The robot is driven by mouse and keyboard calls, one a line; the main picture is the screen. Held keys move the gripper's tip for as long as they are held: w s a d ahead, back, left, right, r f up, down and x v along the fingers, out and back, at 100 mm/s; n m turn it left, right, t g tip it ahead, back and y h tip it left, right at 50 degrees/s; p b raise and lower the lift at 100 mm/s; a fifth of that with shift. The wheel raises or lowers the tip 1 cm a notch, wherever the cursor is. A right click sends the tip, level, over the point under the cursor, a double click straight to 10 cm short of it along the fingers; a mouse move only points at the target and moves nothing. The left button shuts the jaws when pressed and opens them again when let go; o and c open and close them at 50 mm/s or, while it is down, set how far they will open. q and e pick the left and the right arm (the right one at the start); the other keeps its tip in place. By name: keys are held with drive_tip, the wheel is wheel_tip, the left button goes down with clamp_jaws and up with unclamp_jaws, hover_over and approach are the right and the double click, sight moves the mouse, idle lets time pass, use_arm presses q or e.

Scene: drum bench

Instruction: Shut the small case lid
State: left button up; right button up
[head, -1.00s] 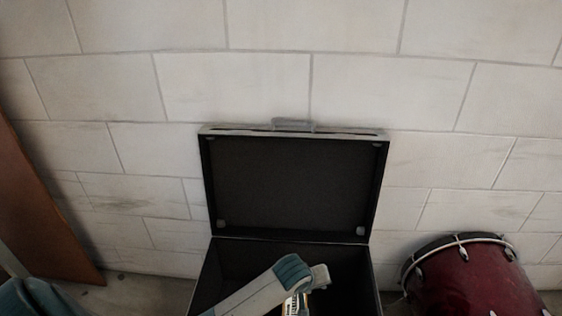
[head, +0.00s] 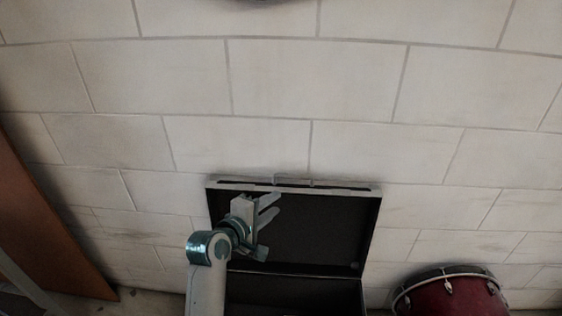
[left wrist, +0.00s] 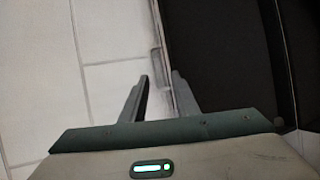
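The small dark case stands open against the wall. Its lid (head: 325,225) is raised upright, with a pale rim and a handle (head: 293,182) along its top edge. The case's lower part (head: 300,292) shows at the bottom of the head view. My left gripper (head: 270,226) is in front of the lid's left part, its fingers apart and nothing between them that I can make out. In the left wrist view the fingers (left wrist: 160,78) point towards the lid's rim (left wrist: 178,50); whether they touch it I cannot tell. My right gripper is not in view.
A pale block wall (head: 300,90) rises behind the case. A red drum (head: 452,297) stands to the right of the case. A brown wooden panel (head: 45,210) leans at the far left. The space in front of the wall above the lid is clear.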

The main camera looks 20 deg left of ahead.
sight(295, 176)
use_arm(q)
drive_tip(key=shift+s+a+r+n, duration=0.25)
drive_tip(key=shift+a+r+n, duration=0.25)
drive_tip(key=shift+a+r, duration=0.45)
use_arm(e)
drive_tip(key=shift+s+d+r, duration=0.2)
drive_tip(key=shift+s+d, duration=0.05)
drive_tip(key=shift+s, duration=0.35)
